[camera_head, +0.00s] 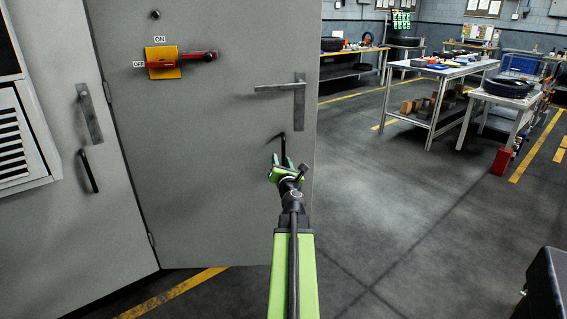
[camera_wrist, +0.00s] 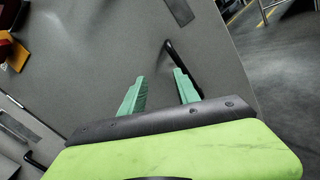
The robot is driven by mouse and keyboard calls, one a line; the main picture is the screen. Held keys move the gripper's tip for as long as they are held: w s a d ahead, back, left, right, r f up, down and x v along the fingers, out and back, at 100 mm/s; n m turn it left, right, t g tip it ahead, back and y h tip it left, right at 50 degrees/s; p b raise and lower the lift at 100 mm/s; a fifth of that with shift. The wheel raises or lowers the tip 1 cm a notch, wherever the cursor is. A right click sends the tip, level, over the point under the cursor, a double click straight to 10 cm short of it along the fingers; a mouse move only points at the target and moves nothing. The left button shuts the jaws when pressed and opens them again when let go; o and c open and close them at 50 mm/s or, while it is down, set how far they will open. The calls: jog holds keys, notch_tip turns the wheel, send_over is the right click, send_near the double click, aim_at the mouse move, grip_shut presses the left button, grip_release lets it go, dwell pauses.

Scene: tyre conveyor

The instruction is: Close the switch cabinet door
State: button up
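The grey switch cabinet door (camera_head: 200,120) fills the middle of the head view. It stands at an angle to the left cabinet panel, hinged along its left side, with its right edge free. It carries a metal lever handle (camera_head: 280,87), a red switch lever (camera_head: 182,61) on a yellow plate, and a thin black pull handle (camera_head: 283,143). My gripper (camera_head: 282,161) is in front of the black handle, low on the right part of the door. In the wrist view its green fingers (camera_wrist: 159,75) are apart and nothing is held. The black handle (camera_wrist: 181,62) shows just beyond the right finger; contact is unclear.
The left cabinet panel (camera_head: 60,120) has its own metal handle and black pull handle (camera_head: 88,172). White workbenches (camera_head: 440,70) and a table with tyres (camera_head: 507,90) stand at the back right. A dark object (camera_head: 545,290) is at the lower right.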

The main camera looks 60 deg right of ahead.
aim_at(284, 149)
jog(key=s+d+f+n+t+y, duration=0.1)
jog(key=s+d+f+n+y, duration=0.15)
jog(key=s+n, duration=0.3)
jog(key=shift+h, duration=0.45)
jog(key=x, duration=1.7)
jog(key=shift+w+f+b, duration=0.15)
jog(key=shift+w+b, duration=0.1)
jog(key=shift+b, duration=0.15)
grip_shut()
jog(key=shift+d, duration=0.1)
